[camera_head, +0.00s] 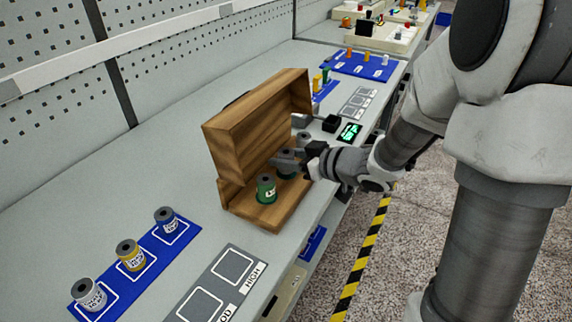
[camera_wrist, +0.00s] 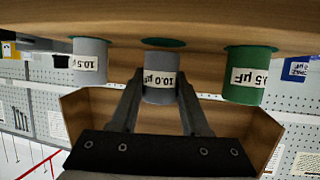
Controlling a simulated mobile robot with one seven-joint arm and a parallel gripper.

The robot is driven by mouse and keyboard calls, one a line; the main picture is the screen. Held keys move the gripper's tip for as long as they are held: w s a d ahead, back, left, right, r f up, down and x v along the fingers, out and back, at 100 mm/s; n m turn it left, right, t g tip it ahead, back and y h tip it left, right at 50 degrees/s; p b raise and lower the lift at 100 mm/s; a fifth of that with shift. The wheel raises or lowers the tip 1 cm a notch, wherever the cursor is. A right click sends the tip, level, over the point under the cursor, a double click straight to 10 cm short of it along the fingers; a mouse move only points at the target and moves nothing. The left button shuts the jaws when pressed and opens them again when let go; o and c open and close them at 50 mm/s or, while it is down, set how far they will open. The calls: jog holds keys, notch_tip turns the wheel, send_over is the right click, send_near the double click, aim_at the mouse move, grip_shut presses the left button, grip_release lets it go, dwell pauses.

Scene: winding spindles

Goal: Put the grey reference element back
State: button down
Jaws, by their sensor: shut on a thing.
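The grey reference element (camera_wrist: 158,88), labelled 10.0 µF, is between the fingers of my gripper (camera_wrist: 160,78) in the wrist view. It is upright over the middle green round spot of the wooden box (camera_head: 251,217); I cannot tell whether its base touches. In the head view, my gripper (camera_head: 292,158) reaches into the box from the right, shut on the grey element (camera_head: 286,155). A green element (camera_head: 266,189) stands in the box on the near side. Another grey element, labelled 10.5 µF (camera_wrist: 89,62), stands on the other side.
The box lid (camera_head: 246,118) stands open on the left. A blue mat (camera_head: 149,247) with grey, yellow and blue spools lies nearer, beside a grey two-square mat (camera_head: 212,284). A small green display (camera_head: 349,132) and a three-square card (camera_head: 358,103) lie beyond.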

jog(key=shift+f, duration=0.4)
jog(key=shift+f, duration=0.15)
jog(key=shift+c, duration=1.9)
grip_release()
